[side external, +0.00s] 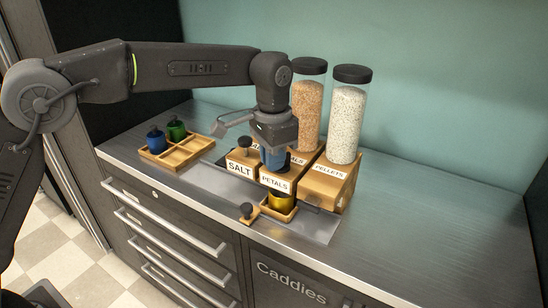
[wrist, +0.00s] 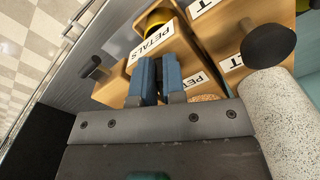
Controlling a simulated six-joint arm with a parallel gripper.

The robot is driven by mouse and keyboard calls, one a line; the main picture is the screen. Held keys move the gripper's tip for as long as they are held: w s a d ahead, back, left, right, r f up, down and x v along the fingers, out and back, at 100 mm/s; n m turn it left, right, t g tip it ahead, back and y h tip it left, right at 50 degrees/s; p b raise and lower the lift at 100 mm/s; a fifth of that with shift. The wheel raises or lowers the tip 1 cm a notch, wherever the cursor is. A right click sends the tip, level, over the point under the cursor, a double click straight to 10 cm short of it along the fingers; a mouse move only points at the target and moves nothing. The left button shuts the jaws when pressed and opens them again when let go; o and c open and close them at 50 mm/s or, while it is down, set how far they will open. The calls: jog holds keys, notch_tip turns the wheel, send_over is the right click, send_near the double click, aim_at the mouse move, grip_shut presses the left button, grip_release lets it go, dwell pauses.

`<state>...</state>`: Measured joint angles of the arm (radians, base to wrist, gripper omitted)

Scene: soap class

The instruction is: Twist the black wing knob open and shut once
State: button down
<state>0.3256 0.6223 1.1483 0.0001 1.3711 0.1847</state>
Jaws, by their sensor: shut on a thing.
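My gripper (side external: 273,160) points down with its blue fingers at the top of the wooden PETALS dispenser (side external: 275,182). In the wrist view, the blue fingers (wrist: 157,76) stand close together over the PETALS box (wrist: 160,42), with a narrow gap between them. They are shut on the black wing knob at the top of this dispenser. The fingers hide nearly all of the knob, so its turn angle cannot be told. A yellow cup (side external: 281,202) stands below the PETALS box.
The SALT box (side external: 240,168) with a black round knob (side external: 245,145) is beside it. Tall filled jars (side external: 346,120) stand behind on the right. A wooden tray (side external: 190,152) with blue and green jars is at left. The right counter is clear.

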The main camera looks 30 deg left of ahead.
jog(key=shift+w+m, duration=0.1)
jog(key=shift+m, duration=0.5)
jog(key=shift+a, duration=0.1)
jog(key=c, duration=1.2)
grip_release()
notch_tip(320, 180, up, 14)
jog(key=shift+f, duration=0.1)
jog(key=shift+c, duration=0.2)
